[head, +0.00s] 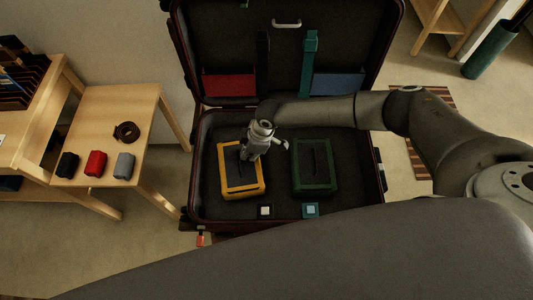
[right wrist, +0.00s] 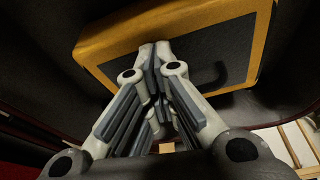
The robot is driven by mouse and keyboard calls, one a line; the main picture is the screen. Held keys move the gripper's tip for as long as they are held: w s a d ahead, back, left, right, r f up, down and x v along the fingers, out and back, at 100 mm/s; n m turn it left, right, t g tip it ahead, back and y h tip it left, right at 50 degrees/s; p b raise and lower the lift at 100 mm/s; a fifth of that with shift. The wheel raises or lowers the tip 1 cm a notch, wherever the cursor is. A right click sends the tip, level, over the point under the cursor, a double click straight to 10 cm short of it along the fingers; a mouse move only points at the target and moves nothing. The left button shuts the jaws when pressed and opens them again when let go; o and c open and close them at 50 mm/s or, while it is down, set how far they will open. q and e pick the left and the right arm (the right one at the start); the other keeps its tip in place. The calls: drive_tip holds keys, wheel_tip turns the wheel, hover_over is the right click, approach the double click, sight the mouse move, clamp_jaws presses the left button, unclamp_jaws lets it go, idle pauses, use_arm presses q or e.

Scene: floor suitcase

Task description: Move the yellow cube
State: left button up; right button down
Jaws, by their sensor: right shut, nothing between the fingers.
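The yellow cube (head: 241,177) is a packing cube with yellow edges, a dark top and a dark handle strip. It lies in the left half of the open suitcase's lower shell (head: 278,205). My right gripper (head: 247,156) is over its far part, with the fingers shut and nothing between them. In the right wrist view the shut fingertips (right wrist: 153,50) appear in front of the cube's dark top (right wrist: 210,55), near its yellow edge. I cannot tell whether they touch it. My left gripper is out of view.
A green packing cube (head: 315,180) lies right of the yellow one. The raised lid (head: 335,35) has red (head: 229,85) and blue (head: 338,84) pockets. A wooden table (head: 95,120) at left holds black, red and grey rolls and a coiled belt (head: 127,131).

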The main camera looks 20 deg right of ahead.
sight(238, 155)
drive_tip(key=a, duration=0.1)
drive_tip(key=w+a, duration=0.1)
drive_tip(key=a, duration=0.1)
drive_tip(key=shift+a+f+b, duration=0.1)
drive_tip(key=shift+a+b, duration=0.1)
drive_tip(key=shift+b, duration=0.1)
drive_tip(key=shift+w+a, duration=0.1)
drive_tip(key=shift+a, duration=0.2)
drive_tip(key=shift+r, duration=0.2)
drive_tip(key=v, duration=1.1)
drive_tip(key=shift+d+r, duration=0.2)
drive_tip(key=shift+r, duration=0.2)
